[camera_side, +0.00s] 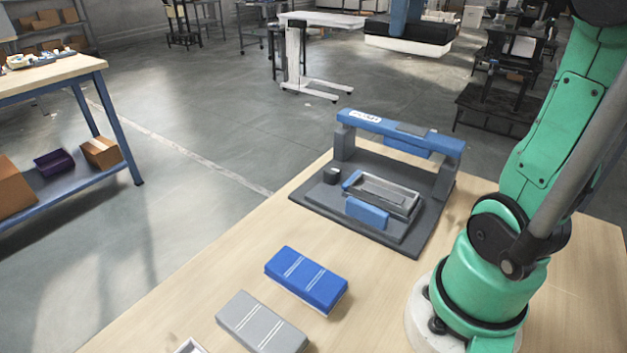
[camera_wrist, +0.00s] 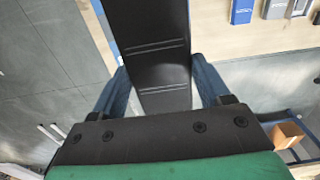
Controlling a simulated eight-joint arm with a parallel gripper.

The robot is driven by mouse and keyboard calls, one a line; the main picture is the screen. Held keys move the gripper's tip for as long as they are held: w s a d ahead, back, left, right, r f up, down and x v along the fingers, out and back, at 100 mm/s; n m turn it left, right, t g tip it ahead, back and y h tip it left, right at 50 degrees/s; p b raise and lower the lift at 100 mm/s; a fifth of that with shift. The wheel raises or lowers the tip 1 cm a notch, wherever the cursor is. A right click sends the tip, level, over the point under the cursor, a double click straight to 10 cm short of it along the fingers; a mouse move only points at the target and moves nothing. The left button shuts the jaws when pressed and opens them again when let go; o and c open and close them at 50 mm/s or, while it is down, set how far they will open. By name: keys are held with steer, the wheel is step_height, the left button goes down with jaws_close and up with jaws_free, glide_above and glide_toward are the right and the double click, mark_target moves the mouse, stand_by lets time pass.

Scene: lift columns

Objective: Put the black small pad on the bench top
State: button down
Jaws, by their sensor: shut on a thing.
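The black small pad (camera_wrist: 158,50) fills the top middle of the wrist view, with pale line pairs across its face. My gripper (camera_wrist: 160,72) is shut on it, one finger at each long side. The pad's far end is cut off by the frame's top edge. The side view shows neither my gripper nor this pad. The bench top (camera_side: 215,275) is pale wood in the side view. It also shows at the upper right of the wrist view (camera_wrist: 235,42), beside the held pad. I cannot tell the pad's height above it.
A blue pad (camera_side: 306,279) and a grey pad (camera_side: 262,322) lie on the bench. A pale part (camera_side: 190,346) is cut off at the bottom edge. A grey fixture with a blue crossbar (camera_side: 400,131) stands behind them. Bare wood shows left and right of the pads.

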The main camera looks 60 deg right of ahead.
steer(key=w+a+f, duration=0.2)
steer(key=a+f, duration=0.8)
steer(key=a, duration=0.4)
step_height(320, 180, down, 15)
steer(key=shift+d+f, duration=0.15)
steer(key=shift+f, duration=2.4)
steer(key=shift+f, duration=0.15)
jaws_free()
